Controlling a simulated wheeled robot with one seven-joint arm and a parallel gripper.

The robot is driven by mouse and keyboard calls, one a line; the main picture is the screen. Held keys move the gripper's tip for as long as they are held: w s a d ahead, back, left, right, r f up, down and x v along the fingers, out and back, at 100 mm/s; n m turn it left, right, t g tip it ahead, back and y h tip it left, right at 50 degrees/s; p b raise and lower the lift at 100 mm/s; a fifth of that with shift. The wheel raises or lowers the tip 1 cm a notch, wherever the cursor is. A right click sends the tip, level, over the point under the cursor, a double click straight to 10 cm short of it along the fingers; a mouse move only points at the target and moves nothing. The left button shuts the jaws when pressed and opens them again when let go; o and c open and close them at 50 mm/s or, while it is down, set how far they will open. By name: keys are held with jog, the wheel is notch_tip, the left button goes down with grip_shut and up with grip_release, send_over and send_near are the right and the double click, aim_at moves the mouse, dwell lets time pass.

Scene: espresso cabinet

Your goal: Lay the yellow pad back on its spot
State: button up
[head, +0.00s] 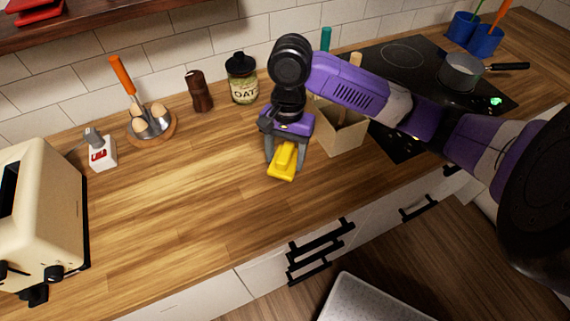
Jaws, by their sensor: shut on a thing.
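The yellow pad (281,166) is a small bright yellow block with a raised, narrower upper part. My gripper (285,160), at the end of the purple arm, points down over the wooden counter and is shut on the pad's upper part. The pad is in front of the beige utensil box, to its left. I cannot tell whether its underside touches the counter. No marked spot for the pad can be made out; the arm hides part of the counter behind it.
The wooden counter (190,200) is clear left of the pad. A toaster (45,215) stands far left. An egg holder (151,125), brown mill (198,92) and oats jar (242,80) line the wall. The utensil box (343,136) and black stove (400,55) are right.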

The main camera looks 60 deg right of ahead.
jog(key=shift+f, duration=1.95)
jog(key=shift+f, duration=0.2)
jog(key=o, duration=1.3)
